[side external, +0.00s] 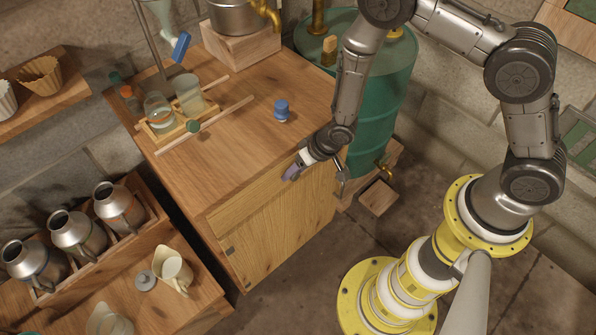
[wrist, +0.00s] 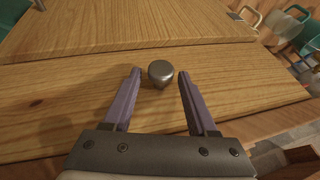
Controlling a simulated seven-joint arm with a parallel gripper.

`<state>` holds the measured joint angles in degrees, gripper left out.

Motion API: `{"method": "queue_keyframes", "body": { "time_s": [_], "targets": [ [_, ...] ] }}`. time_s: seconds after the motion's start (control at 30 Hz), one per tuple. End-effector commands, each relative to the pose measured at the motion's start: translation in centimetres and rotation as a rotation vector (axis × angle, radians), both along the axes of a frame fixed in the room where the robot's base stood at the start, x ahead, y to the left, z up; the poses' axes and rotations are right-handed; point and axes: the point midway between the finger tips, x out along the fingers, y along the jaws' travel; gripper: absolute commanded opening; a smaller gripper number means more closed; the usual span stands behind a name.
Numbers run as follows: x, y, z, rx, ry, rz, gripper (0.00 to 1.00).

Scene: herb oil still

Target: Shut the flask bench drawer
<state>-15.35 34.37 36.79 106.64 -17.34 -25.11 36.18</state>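The wooden flask bench (side external: 240,100) stands in the middle of the side external view. Its drawer front (side external: 245,207) is the narrow panel under the bench top, above a door (side external: 275,235). I cannot tell how far the drawer stands out. My gripper (side external: 291,173) is low at the bench's front, near the right part of the drawer front. In the wrist view my gripper (wrist: 157,75) is open, with two purple fingers apart. A round metal knob (wrist: 161,72) on a wooden panel (wrist: 240,82) shows between the fingertips; contact is not clear. The knob is hidden in the side external view.
On the bench top are a blue-capped jar (side external: 281,111) and glass beakers (side external: 188,95) in a wooden rack. A green drum (side external: 385,95) stands right of the bench. Metal jugs (side external: 75,235) stand at left. Open floor (side external: 300,285) lies before the bench.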

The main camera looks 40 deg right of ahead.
Motion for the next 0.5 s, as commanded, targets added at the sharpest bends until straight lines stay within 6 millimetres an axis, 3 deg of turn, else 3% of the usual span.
{"method": "queue_keyframes", "body": {
  "time_s": [0.33,0.5],
  "targets": [
    [-0.3,0.0,0.0,-0.002,0.006,0.005,0.69],
    [-0.7,-0.2,1.1,-0.002,0.005,0.006,0.69]
  ]
}}
